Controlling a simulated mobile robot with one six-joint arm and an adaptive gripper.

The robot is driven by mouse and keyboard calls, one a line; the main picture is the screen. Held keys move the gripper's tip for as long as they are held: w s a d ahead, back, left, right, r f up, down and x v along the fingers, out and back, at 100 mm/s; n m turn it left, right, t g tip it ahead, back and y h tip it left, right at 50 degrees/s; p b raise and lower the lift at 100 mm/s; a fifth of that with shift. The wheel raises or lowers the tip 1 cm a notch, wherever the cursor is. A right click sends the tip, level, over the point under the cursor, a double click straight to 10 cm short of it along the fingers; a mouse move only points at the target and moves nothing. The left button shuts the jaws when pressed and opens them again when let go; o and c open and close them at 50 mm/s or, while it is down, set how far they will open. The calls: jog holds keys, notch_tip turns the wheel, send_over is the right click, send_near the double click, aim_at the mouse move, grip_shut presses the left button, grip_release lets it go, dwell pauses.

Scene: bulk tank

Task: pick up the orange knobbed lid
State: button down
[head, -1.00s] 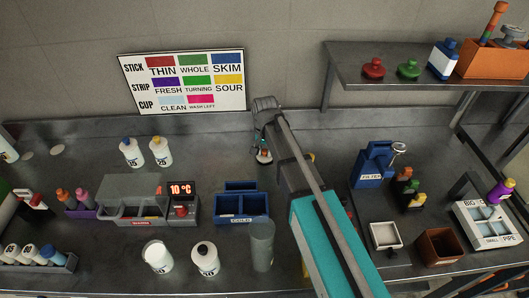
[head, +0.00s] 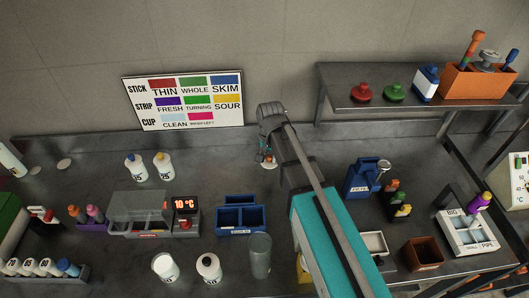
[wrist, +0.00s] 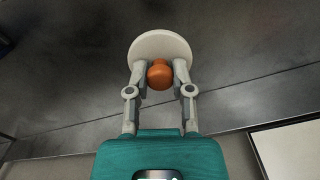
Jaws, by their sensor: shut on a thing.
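The orange knobbed lid is a pale round disc (wrist: 160,45) with an orange ball knob (wrist: 159,75), both clear in the wrist view. My gripper (wrist: 159,72) has its two fingers closed on either side of the knob. In the head view the lid's pale edge (head: 269,165) shows small under my gripper (head: 267,155), toward the back of the bench; my arm hides part of that area. I cannot tell whether the disc touches the bench.
A blue bin (head: 240,219) and a grey cylinder (head: 260,256) stand in front, to the left of my arm. A blue filter holder (head: 361,182) stands to the right. A wall shelf (head: 335,95) overhangs at the back right. Bare bench lies left of my gripper.

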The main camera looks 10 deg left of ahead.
jog(key=s+d+r+p, duration=0.3)
jog(key=s+d+r, duration=0.1)
jog(key=s+d, duration=0.2)
jog(key=shift+s+d+r+p, duration=0.2)
jog(key=shift+d+r+p, duration=0.15)
jog(key=shift+d, duration=0.2)
jog(key=shift+f, duration=0.1)
notch_tip(320, 180, up, 7)
jog(key=p, duration=0.7)
dwell(0.7)
jog(key=shift+s, duration=0.4)
